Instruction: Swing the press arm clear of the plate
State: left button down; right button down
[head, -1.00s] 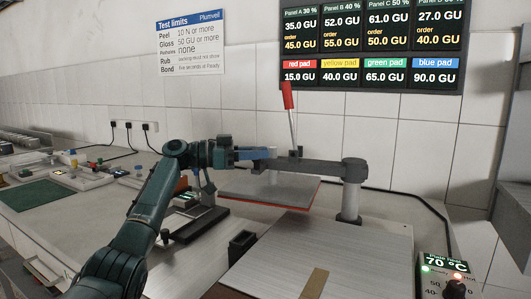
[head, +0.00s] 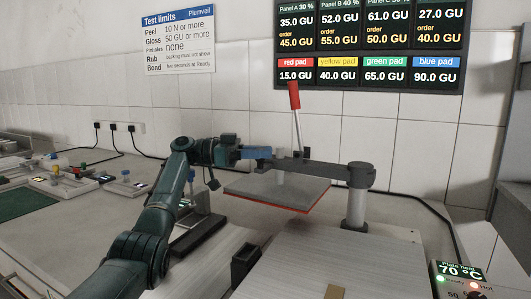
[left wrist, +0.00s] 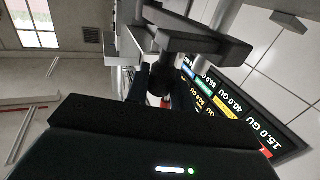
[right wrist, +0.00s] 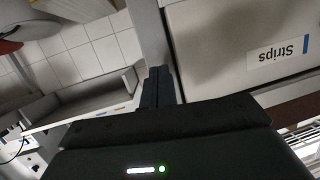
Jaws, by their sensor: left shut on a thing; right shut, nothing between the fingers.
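The press arm (head: 318,165) is a dark grey bar reaching left from a pale column (head: 356,209). It carries a grey pressing slab with a red underside (head: 280,191) and an upright red-handled lever (head: 294,96). The slab hangs behind and left of the flat metal plate (head: 340,262), which is largely uncovered. My left gripper (head: 262,153) is shut on the arm's free end; the exact contact is small and partly hidden. In the left wrist view, the press arm (left wrist: 195,40) crosses just beyond the fingers (left wrist: 160,85). My right gripper (right wrist: 158,87) is shut and empty, outside the head view.
A temperature box (head: 458,280) reads 70 °C at front right. A small dark open holder (head: 245,263) stands at the plate's left edge. A dark-based stand (head: 200,229) is behind my left arm. A "Strips" box (right wrist: 250,45) lies near my right gripper.

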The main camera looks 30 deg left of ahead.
dwell(0.4)
pick_arm(q)
jog(key=c, duration=1.2)
grip_release()
jog(key=shift+c, duration=0.2)
jog(key=p+v, duration=0.1)
jog(key=v, duration=1.2)
jog(key=shift+f, duration=0.1)
